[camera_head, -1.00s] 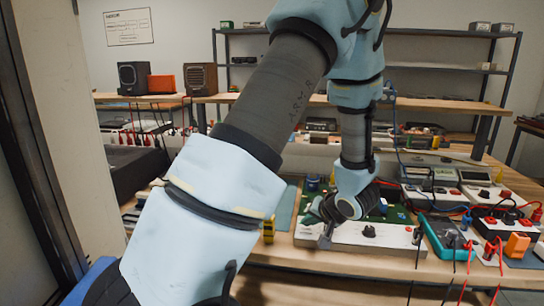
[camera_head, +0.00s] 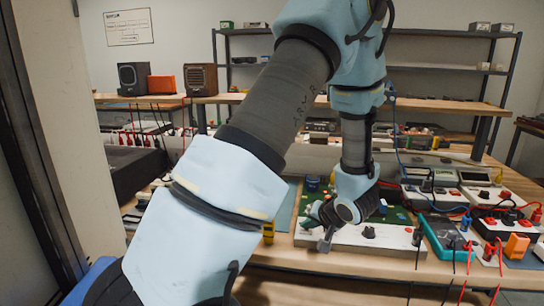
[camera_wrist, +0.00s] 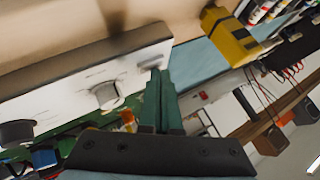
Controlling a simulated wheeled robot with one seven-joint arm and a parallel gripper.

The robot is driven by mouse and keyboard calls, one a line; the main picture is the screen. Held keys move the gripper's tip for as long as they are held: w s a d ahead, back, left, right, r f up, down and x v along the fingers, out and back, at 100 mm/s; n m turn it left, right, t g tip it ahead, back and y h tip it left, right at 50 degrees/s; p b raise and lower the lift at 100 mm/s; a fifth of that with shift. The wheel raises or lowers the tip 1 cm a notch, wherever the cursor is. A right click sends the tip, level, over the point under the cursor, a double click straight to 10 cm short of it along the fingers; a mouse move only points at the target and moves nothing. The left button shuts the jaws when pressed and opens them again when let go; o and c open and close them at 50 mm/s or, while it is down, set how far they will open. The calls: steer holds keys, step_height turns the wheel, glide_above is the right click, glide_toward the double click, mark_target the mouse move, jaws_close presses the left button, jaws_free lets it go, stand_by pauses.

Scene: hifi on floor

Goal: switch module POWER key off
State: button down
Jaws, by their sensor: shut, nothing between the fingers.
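The module is a white panel (camera_head: 390,240) along the front edge of a green board (camera_head: 398,214) on the bench. In the wrist view, the panel (camera_wrist: 60,108) carries a pale knob (camera_wrist: 106,95) and a dark knob (camera_wrist: 15,133). A small grey piece, perhaps the POWER key (camera_wrist: 152,61), sits near the panel's end by my fingertips; its label and position are unreadable. My gripper (camera_head: 325,243) is shut and empty at the panel's left end. In the wrist view, my gripper's fingertips (camera_wrist: 159,72) are close to that piece; contact cannot be told.
A yellow-black block (camera_wrist: 230,37) stands beyond the panel's end. A teal meter (camera_head: 445,237) and instruments with red and black leads (camera_head: 500,222) crowd the bench to the right. A blue-grey mat (camera_head: 285,207) lies left of the board.

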mark_target(308, 233)
steer(key=shift+r, duration=0.15)
steer(key=shift+r+p, duration=0.35)
steer(key=shift+p, duration=0.55)
step_height(308, 233, up, 6)
steer(key=p, duration=0.8)
